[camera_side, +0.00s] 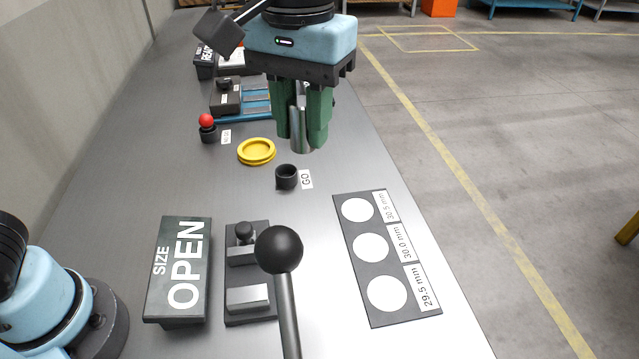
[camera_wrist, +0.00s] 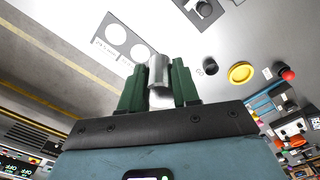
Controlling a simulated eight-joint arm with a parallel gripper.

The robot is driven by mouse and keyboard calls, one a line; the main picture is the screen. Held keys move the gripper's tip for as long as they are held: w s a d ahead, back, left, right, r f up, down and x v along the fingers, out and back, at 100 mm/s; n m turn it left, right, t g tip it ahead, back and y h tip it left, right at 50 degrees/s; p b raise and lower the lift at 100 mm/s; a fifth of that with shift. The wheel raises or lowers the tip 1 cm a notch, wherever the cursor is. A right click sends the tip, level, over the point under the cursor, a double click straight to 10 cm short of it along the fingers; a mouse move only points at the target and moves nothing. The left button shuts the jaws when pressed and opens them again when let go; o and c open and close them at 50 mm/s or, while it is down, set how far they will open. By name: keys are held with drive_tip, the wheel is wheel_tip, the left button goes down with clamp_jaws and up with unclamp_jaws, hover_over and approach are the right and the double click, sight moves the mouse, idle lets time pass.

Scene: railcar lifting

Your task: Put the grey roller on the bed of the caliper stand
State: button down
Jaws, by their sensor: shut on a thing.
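My gripper (camera_side: 301,141) has green fingers and is shut on the grey roller (camera_side: 301,128), a shiny metal cylinder held upright above the table. In the wrist view the roller (camera_wrist: 158,73) sits between both fingers. The caliper stand (camera_side: 249,262) is in the near part of the side view, a dark base with two grey blocks and a bed between them. A lever with a black ball (camera_side: 279,249) rises beside it. The sign next to it (camera_side: 178,270) reads SIZE OPEN. My gripper is well behind the stand.
A black cup (camera_side: 286,177) labelled GO and a yellow dish (camera_side: 256,151) stand below and left of my gripper. A dark plate (camera_side: 350,284) with white circles marked by size lies right of the stand.

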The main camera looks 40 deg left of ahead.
drive_tip(key=s+f+n, duration=0.1)
drive_tip(key=s+n, duration=0.2)
drive_tip(key=s, duration=1.5)
hover_over(249, 280)
wheel_tip(249, 280, down, 18)
drive_tip(key=shift+f, duration=2.05)
drive_tip(key=shift+f, duration=0.15)
drive_tip(key=c, duration=0.8)
unclamp_jaws()
